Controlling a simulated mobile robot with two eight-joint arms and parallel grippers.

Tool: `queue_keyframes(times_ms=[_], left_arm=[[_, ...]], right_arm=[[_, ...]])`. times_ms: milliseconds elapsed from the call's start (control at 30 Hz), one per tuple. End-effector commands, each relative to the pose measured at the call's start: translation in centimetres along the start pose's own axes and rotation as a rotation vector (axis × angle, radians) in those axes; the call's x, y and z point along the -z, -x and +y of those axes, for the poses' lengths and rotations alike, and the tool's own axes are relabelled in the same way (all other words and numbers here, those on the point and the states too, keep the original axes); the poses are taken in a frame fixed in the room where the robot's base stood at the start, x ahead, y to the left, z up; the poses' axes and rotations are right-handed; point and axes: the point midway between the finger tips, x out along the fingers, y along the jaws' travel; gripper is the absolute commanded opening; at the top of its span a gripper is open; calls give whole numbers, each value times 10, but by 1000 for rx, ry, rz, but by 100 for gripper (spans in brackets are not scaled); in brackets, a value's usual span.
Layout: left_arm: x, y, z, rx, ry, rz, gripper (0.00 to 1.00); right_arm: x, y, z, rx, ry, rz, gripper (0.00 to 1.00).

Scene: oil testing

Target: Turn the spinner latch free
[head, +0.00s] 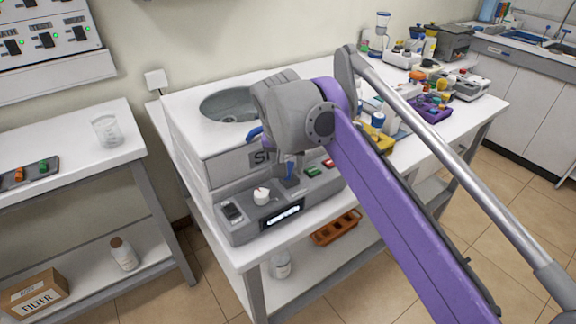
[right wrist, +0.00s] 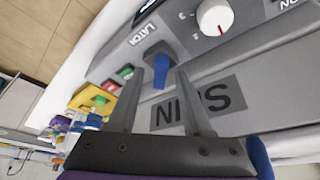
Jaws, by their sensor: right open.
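The spinner (head: 190,150) is a grey and white machine on the table, with an open round bowl on top and a SPIN label on its front. Its latch (head: 291,180) is a small blue lever on the front panel. My right gripper (head: 290,166) is over the front of the spinner. In the right wrist view its open fingers (right wrist: 160,80) stand on either side of the latch, with a gap visible on each side. My left gripper is out of view.
A white knob (head: 261,196), a display (head: 283,216) and green and red buttons (head: 320,167) sit close to the latch. Yellow and purple items (head: 430,108) crowd the table to the right. A side table (head: 80,145) with a glass beaker (head: 106,131) stands at left.

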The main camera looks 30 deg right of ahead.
Motion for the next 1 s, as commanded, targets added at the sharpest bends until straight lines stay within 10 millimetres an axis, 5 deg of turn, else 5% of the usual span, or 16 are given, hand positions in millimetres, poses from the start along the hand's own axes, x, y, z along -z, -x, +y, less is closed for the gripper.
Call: queue_keyframes(times_ms=[167,467,1000], left_arm=[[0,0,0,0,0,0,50],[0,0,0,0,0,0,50],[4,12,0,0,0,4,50]], right_arm=[[0,0,0,0,0,0,50],[0,0,0,0,0,0,0],[1,2,2,24,55,0,0]])
